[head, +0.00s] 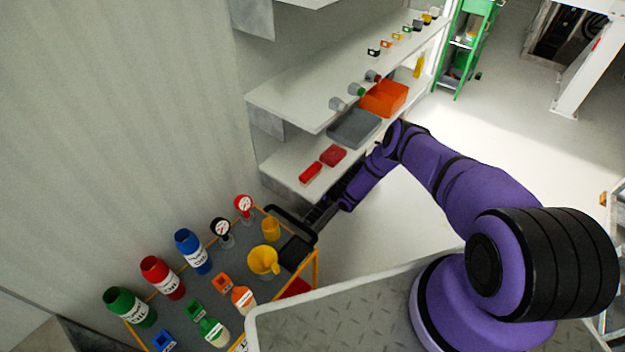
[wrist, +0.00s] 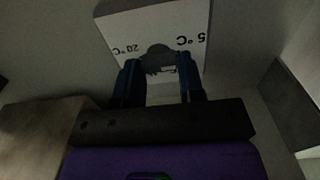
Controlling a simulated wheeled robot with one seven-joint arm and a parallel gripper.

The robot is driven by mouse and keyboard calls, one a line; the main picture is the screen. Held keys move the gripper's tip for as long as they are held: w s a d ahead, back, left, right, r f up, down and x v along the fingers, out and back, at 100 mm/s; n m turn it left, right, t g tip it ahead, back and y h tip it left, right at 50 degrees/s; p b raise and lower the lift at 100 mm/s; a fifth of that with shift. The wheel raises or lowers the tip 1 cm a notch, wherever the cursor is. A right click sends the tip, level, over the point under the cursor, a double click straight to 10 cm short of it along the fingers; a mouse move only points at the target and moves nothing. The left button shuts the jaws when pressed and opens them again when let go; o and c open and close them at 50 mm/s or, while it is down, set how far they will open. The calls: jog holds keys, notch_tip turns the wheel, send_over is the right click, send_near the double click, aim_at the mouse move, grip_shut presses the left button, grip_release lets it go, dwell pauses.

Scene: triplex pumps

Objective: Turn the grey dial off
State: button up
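The dial (wrist: 157,59) is a dark grey round knob on a white panel (wrist: 188,18) in the wrist view. The panel carries upside-down marks reading 20 °C and 5 °C on either side of the dial. My gripper (wrist: 158,70) has its two dark blue fingers apart, one on each side of the dial's lower part. I see no clear contact between fingers and dial. Most of the dial's face is dim. In the head view my gripper end (head: 318,215) is low beside the shelves, and the dial and its panel cannot be made out there.
A shelf unit (head: 290,103) with trays stands over and beside my forearm. A grey cart (head: 200,280) with bottles, gauges and a yellow funnel (head: 263,262) is close to my gripper. Open floor (head: 510,150) lies to the right. In the wrist view, a pale block (wrist: 45,125) is at left.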

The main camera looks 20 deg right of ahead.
jog(key=shift+c, duration=1.3)
jog(key=shift+n, duration=0.3)
jog(key=shift+s+a+f+n, duration=0.1)
jog(key=shift+n, duration=3)
jog(key=o, duration=0.9)
jog(key=shift+o, duration=0.2)
